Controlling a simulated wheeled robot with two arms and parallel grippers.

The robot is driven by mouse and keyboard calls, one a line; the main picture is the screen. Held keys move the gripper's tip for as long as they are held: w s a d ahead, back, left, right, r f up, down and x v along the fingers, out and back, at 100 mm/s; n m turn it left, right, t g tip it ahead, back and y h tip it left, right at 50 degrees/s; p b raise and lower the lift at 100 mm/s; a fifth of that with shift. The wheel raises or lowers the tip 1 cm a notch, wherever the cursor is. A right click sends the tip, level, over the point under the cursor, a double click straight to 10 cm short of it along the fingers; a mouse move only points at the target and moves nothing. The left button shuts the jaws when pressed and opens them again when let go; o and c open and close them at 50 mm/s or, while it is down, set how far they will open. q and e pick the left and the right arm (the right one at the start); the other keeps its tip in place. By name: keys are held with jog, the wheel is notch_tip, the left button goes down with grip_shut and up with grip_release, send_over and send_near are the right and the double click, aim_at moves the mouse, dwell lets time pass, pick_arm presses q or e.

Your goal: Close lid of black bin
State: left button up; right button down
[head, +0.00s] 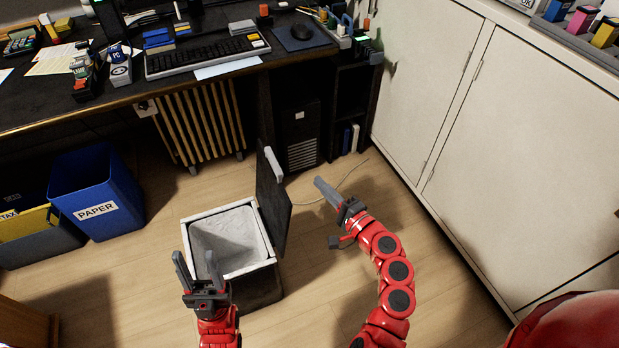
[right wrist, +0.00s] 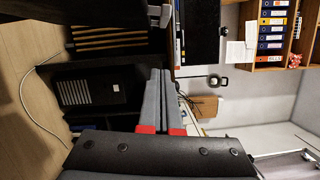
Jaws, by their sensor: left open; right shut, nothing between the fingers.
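The black bin (head: 254,288) stands on the wooden floor with a pale rim and a grey liner inside. Its black lid (head: 271,205) is open, standing upright along the bin's right side, with a light grey tab (head: 273,163) near its top. My left gripper (head: 197,262) is open and empty, over the bin's near left edge. My right gripper (head: 322,186) is shut and empty, to the right of the lid and apart from it. In the right wrist view its fingers (right wrist: 160,98) lie together, and a dark surface fills the upper left.
A blue paper bin (head: 97,195) stands at the left. The desk (head: 120,95) with a keyboard runs along the back, above a radiator (head: 200,125) and a computer tower (head: 300,135). White cabinets (head: 520,150) close off the right.

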jog(key=w+a+r, duration=0.1)
jog(key=w+a, duration=0.5)
jog(key=a, duration=0.2)
jog(key=shift+a, duration=0.2)
jog(key=shift+w, duration=0.1)
